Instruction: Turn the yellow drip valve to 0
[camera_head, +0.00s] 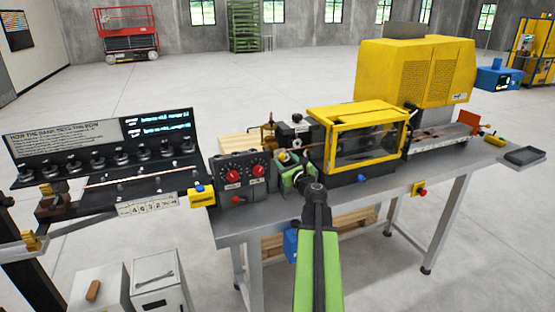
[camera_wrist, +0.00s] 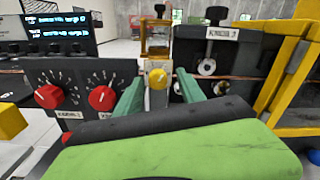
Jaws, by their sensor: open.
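The yellow drip valve (camera_wrist: 157,77) is a small round knob with a pale pointer mark, on a light upright plate under a brass-framed fitting (camera_wrist: 156,40). The mark looks tilted up, but I cannot read any scale or number around it. My gripper (camera_wrist: 159,90) is open, with one green finger to the left of the knob and one to the right. The knob shows in the gap between them; I cannot tell whether it lies within their reach in depth. In the head view my gripper (camera_head: 293,176) is at the bench's front, largely hiding the valve.
A dark control box (camera_head: 240,178) with two red knobs (camera_wrist: 102,98) stands close left of my gripper. A dark block with rollers (camera_wrist: 207,67) is close right, then a yellow-framed guard (camera_head: 365,135). Copper tube runs behind. Open floor lies in front.

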